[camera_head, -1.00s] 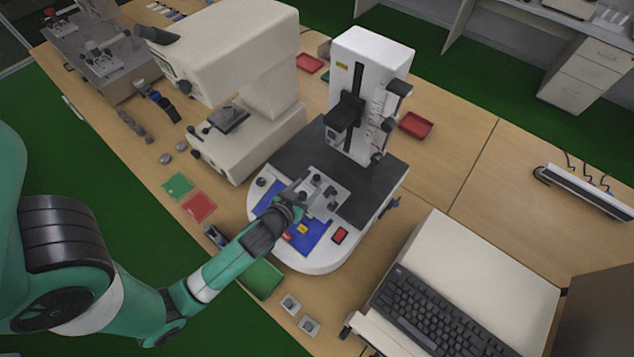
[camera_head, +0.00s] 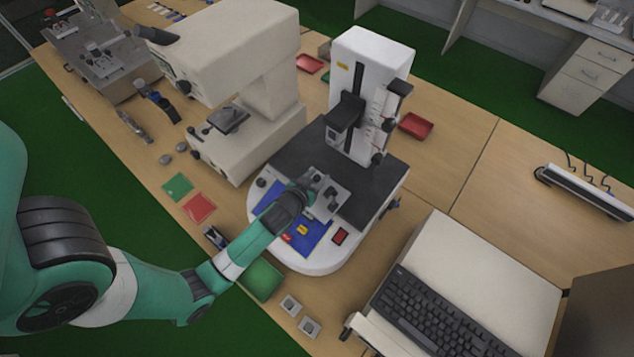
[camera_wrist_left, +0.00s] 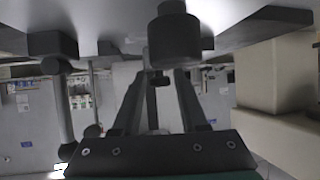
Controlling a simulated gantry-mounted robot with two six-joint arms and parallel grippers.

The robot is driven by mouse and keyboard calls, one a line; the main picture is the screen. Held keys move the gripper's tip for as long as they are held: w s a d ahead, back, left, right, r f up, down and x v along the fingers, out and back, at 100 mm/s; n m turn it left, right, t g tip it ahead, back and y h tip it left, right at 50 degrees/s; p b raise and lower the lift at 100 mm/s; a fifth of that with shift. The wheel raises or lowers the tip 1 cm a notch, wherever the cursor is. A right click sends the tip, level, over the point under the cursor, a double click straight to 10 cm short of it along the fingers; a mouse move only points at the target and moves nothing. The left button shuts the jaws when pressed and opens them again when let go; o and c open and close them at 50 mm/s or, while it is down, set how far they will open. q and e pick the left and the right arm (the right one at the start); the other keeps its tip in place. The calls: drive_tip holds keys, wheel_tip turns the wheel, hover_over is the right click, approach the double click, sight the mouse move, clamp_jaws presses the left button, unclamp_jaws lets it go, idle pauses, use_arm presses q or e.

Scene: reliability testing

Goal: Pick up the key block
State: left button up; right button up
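My left gripper (camera_head: 308,186) is at the metal fixture plate (camera_head: 333,203) on the front of the white test machine (camera_head: 357,75). In the left wrist view its two dark fingers (camera_wrist_left: 160,84) stand apart, with a small dark knob-like piece (camera_wrist_left: 158,79) showing between them. I cannot tell whether they touch it. A larger dark cylinder (camera_wrist_left: 173,40) is close above the fingers. I cannot tell which piece is the key block; two small grey square blocks (camera_head: 291,304) (camera_head: 309,326) lie at the table's front edge. My right gripper is not in view.
A large cream instrument (camera_head: 225,55) stands to the left of the machine. Red and green pads (camera_head: 199,207) lie near the front edge. A keyboard (camera_head: 435,315) is at the right, and a red tray (camera_head: 415,125) lies behind. The tabletop at the right has clear room.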

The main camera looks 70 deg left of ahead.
use_arm(q)
clamp_jaws()
wheel_tip(320, 180, up, 10)
drive_tip(key=p, duration=0.2)
drive_tip(key=shift+p, duration=0.35)
